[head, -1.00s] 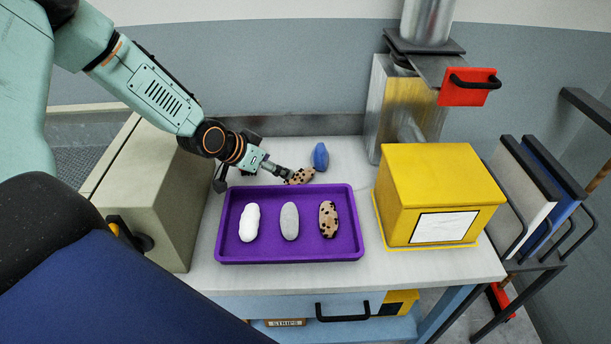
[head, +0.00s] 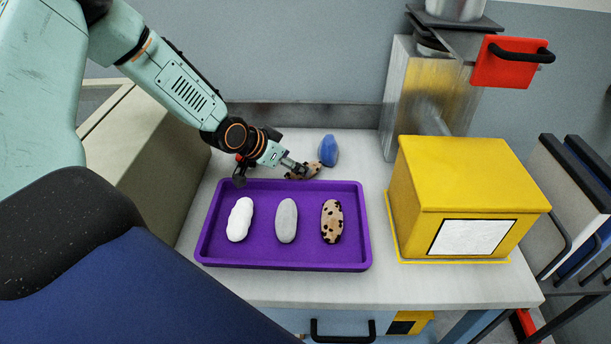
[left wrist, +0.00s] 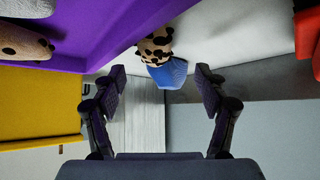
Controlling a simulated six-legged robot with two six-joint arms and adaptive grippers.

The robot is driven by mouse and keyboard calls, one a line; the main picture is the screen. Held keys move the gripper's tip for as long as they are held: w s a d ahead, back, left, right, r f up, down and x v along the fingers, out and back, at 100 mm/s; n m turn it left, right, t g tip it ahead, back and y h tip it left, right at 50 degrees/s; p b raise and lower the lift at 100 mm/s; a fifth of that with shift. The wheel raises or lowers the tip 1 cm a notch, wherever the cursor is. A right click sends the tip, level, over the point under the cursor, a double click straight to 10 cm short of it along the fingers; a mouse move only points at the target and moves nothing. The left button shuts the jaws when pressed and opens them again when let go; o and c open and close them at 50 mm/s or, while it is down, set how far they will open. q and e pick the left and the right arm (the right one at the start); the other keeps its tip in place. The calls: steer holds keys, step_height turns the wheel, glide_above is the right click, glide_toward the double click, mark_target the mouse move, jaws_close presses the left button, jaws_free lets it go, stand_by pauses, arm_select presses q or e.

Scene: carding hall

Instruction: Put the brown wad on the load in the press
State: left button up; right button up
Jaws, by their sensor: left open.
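A tan wad with dark brown spots (head: 316,169) lies on the white bench behind the purple tray, and it also shows in the left wrist view (left wrist: 155,46). A similar spotted wad (head: 332,221) lies in the tray's right part. No plain brown wad shows. My left gripper (head: 299,170) is at the left end of the wad behind the tray, partly covering it. In the left wrist view its fingers (left wrist: 163,85) are apart with nothing between them; the wad is beyond the tips. I cannot make out a load in a press. My right gripper is out of view.
The purple tray (head: 282,266) also holds a white wad (head: 240,219) and a grey wad (head: 287,220). A blue wad (head: 328,150) stands close behind the spotted one. A yellow box (head: 470,185) and a metal machine with a red handled plate (head: 500,68) stand to the right.

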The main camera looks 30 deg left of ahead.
arm_select(q)
steer(key=shift+w+d+f, duration=0.25)
steer(key=shift+w+f, duration=0.15)
steer(key=shift+f, duration=0.15)
steer(key=b+x, duration=0.1)
steer(key=x, duration=0.2)
steer(key=shift+w+d+f+b, duration=0.1)
steer(key=shift+d+f+b, duration=0.1)
steer(key=shift+f+b, duration=0.15)
steer(key=shift+w+d+f, duration=0.15)
steer(key=shift+w, duration=0.15)
steer(key=shift+s, duration=0.1)
steer(key=shift+c, duration=0.2)
steer(key=shift+s, duration=0.1)
steer(key=c, duration=1.2)
